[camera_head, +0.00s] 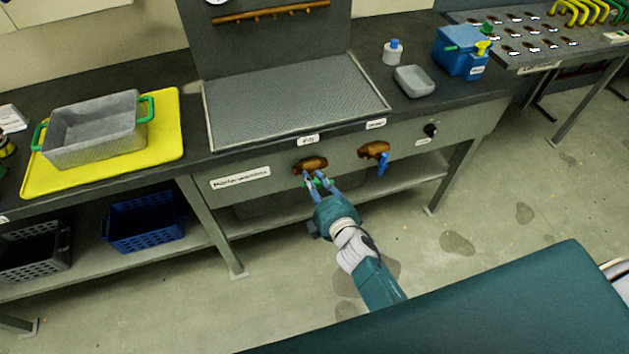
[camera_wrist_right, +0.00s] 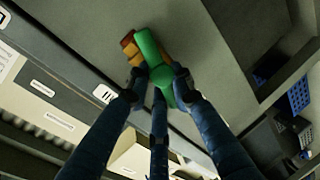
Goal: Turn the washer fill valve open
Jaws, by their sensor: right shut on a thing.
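The washer fill valve has a brass body (camera_head: 310,163) on the front panel of the washer, under a small label (camera_head: 308,138). Its green lever handle (camera_wrist_right: 152,52) fills the middle of the right wrist view, with part of the orange-brown body (camera_wrist_right: 129,46) behind it. My right gripper (camera_head: 316,181) reaches up to this valve from below. Its blue fingers are shut on the green handle, seen between the fingertips in the right wrist view (camera_wrist_right: 160,82). In the head view the fingers hide most of the handle. My left gripper is not in view.
A second brass valve (camera_head: 374,149) with a blue handle (camera_head: 383,165) sits just right of the fill valve, and a black knob (camera_head: 430,130) is further right. A lower shelf (camera_head: 405,178) runs beneath the panel. The floor in front is clear.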

